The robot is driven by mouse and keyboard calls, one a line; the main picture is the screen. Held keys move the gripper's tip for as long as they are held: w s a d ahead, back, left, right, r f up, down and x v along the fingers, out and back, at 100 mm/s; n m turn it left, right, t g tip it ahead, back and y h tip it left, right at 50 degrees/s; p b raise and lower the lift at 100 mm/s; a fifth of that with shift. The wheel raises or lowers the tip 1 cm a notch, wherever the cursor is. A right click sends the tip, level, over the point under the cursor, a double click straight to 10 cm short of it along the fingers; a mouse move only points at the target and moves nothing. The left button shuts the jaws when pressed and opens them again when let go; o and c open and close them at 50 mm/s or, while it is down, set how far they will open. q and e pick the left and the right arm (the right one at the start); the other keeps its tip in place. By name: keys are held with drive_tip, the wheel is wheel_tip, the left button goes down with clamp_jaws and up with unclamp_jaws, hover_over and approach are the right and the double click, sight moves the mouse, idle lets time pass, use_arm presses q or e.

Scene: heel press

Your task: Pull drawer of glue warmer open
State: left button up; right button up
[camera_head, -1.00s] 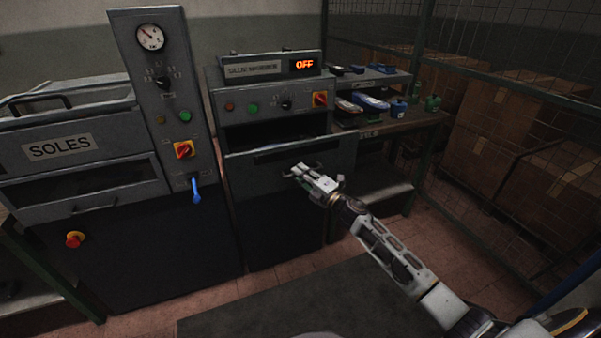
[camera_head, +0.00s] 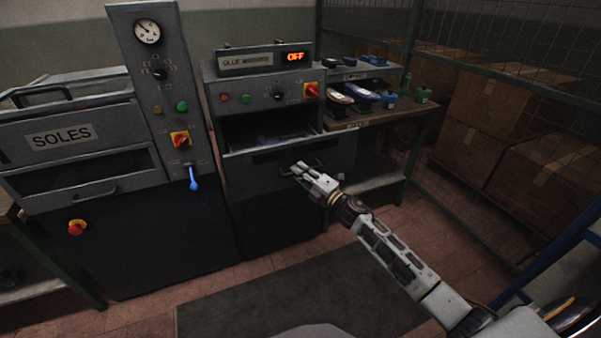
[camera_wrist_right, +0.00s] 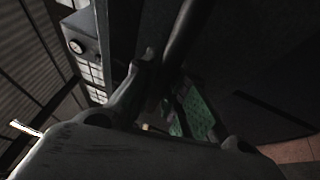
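The grey glue warmer (camera_head: 265,62) stands in the middle of the head view, its display reading OFF. Its drawer (camera_head: 340,150) is part-way out, with a dark open gap above the front panel. My right gripper (camera_head: 298,171) is at the handle (camera_head: 318,163) on the drawer front and appears shut on it; the fingers cover part of the handle. In the right wrist view, a finger (camera_wrist_right: 135,88) meets a dark bar, and the picture is too dark to show the grip clearly. My left gripper is not in view.
The soles machine (camera_head: 62,138) with a blue lever (camera_head: 193,180) stands at left. A shelf table (camera_head: 375,115) with shoes and bottles stands right of the warmer. A wire fence (camera_head: 500,90) and cardboard boxes (camera_head: 545,180) are at right. The floor mat (camera_head: 290,300) in front is clear.

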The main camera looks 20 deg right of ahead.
drive_tip(key=shift+o, duration=1)
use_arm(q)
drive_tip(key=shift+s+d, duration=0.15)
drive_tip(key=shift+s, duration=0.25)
use_arm(e)
drive_tip(key=v, duration=1.2)
idle(0.4)
